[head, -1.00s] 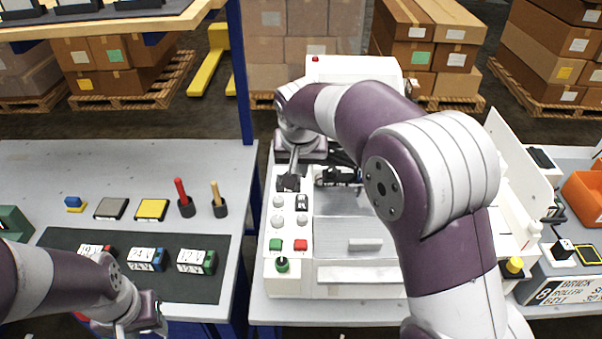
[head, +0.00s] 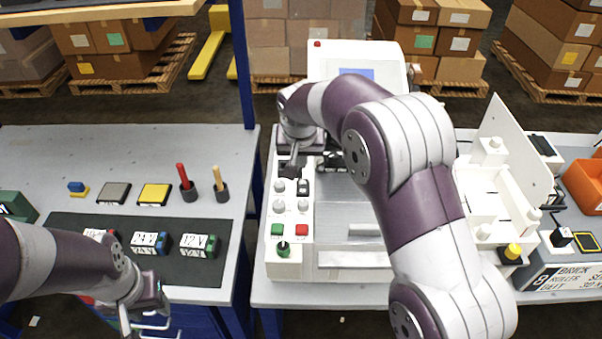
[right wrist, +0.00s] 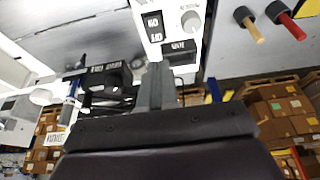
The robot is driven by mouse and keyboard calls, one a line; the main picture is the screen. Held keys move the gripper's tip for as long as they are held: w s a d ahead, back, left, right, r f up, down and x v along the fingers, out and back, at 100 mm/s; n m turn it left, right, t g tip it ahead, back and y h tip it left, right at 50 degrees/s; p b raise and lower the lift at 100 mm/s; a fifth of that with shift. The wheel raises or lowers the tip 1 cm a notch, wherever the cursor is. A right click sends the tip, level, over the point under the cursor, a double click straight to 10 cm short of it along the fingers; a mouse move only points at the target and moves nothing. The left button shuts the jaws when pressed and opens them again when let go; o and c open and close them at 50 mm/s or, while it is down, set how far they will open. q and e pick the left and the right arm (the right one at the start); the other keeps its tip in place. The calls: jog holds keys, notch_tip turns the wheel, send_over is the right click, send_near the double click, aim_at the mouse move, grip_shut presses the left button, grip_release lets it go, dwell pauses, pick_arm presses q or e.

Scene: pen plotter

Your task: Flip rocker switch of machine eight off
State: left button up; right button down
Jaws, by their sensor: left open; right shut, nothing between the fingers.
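A white machine (head: 340,262) stands mid-table in the head view, its control panel at the left with knobs, a green button (head: 277,230) and a red button (head: 301,230). The black rocker switch (head: 303,187) sits beside the upper knob. In the right wrist view the rocker (right wrist: 153,27) shows ON and OFF lettering; which side is pressed I cannot tell. My right gripper (head: 291,170) is shut and empty at the panel's top, just beyond the rocker; its fingers (right wrist: 157,85) appear below the rocker. Contact is unclear. My left gripper (head: 145,315) is open, low at left.
A sign with 8 (head: 543,280) is on the right-hand unit's front; I see no number on the middle machine. A dark mat (head: 70,255) with several labelled blocks lies left. A green-knobbed control (head: 283,248) stands at the panel's front. My right forearm covers the machine's middle.

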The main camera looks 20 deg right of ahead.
aim_at(301, 188)
jog(key=p+x, duration=0.1)
jog(key=x, duration=0.6)
jog(key=shift+s+f+p, duration=0.15)
jog(key=shift+f+p, duration=0.1)
jog(key=shift+p, duration=0.05)
jog(key=shift+f, duration=0.55)
jog(key=shift+f+b, duration=0.25)
jog(key=shift+b, duration=0.1)
jog(key=shift+r, duration=0.1)
jog(key=shift+f, duration=0.2)
jog(key=shift+s+a, duration=0.15)
jog(key=shift+s, duration=0.6)
